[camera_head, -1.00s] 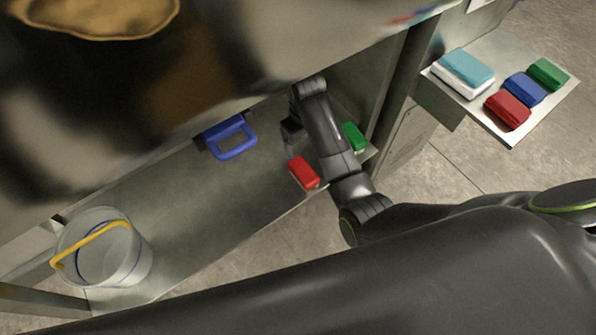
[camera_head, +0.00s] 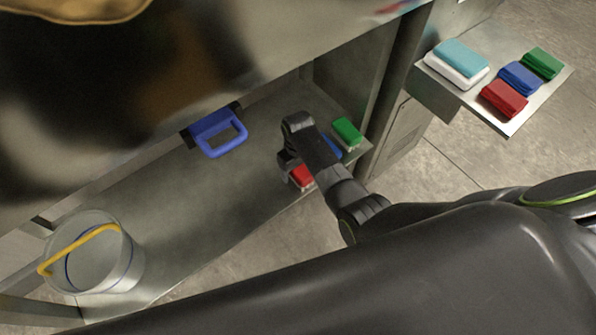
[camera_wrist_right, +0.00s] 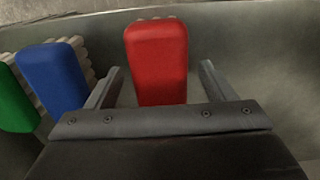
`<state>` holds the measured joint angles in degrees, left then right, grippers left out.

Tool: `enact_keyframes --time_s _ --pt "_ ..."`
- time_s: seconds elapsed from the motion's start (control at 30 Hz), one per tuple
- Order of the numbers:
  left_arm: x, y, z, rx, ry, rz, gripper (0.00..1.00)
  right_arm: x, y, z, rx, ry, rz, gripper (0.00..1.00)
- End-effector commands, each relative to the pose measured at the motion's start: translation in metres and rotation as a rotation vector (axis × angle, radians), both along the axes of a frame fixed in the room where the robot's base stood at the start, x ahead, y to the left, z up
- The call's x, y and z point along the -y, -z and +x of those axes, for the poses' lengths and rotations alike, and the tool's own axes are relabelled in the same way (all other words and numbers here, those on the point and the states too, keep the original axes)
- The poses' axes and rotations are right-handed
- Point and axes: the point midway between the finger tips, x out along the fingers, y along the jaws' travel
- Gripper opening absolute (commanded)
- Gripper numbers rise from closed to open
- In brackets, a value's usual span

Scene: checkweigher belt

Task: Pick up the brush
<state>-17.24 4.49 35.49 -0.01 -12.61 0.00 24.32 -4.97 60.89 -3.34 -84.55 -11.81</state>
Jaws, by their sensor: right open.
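A red brush (camera_head: 301,176) lies on the lower shelf near its front edge, partly hidden by my right gripper (camera_head: 287,168). In the right wrist view the red brush (camera_wrist_right: 157,55) stands between the two open fingers, with a gap on each side. The right gripper is open and holds nothing. A blue brush (camera_head: 331,147) and a green brush (camera_head: 347,132) lie beside the red one, towards the shelf's right end. The blue brush (camera_wrist_right: 52,76) and the green brush (camera_wrist_right: 14,100) are left of the fingers in the wrist view, with pale bristles showing. My left gripper is out of view.
A clear bucket (camera_head: 95,262) with a yellow handle stands at the shelf's left end. A blue-handled item (camera_head: 218,133) is at the back. The mid-shelf (camera_head: 190,190) is clear.

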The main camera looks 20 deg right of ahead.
Motion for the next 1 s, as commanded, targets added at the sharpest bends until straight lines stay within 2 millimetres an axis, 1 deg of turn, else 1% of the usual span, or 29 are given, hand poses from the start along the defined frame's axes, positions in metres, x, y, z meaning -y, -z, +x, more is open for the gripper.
enact_keyframes --time_s 0.03,0.1,0.3,0.6,0.7,0.9,1.0 --pt "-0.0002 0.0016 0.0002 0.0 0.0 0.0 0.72 0.0001 0.004 0.0003 0.001 0.0 0.0 0.76" --pt "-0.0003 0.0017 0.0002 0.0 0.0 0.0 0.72 0.0001 0.0058 0.0003 0.001 0.0 0.0 0.76" --pt "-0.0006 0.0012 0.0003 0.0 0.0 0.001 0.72 0.0001 0.0054 0.0003 0.002 0.0 0.001 0.76" --pt "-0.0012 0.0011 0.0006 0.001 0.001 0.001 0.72 0.0002 0.0052 0.0004 0.002 0.0 0.0 0.37" --pt "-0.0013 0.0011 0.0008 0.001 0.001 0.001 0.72 0.0001 0.0049 0.0007 0.002 0.0 0.0 0.25" --pt "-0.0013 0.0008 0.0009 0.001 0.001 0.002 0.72 0.0 0.0042 0.0008 0.002 0.0 0.0 0.25" --pt "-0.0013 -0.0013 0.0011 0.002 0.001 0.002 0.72 -0.0001 -0.002 0.0012 0.004 0.0 0.0 0.25"
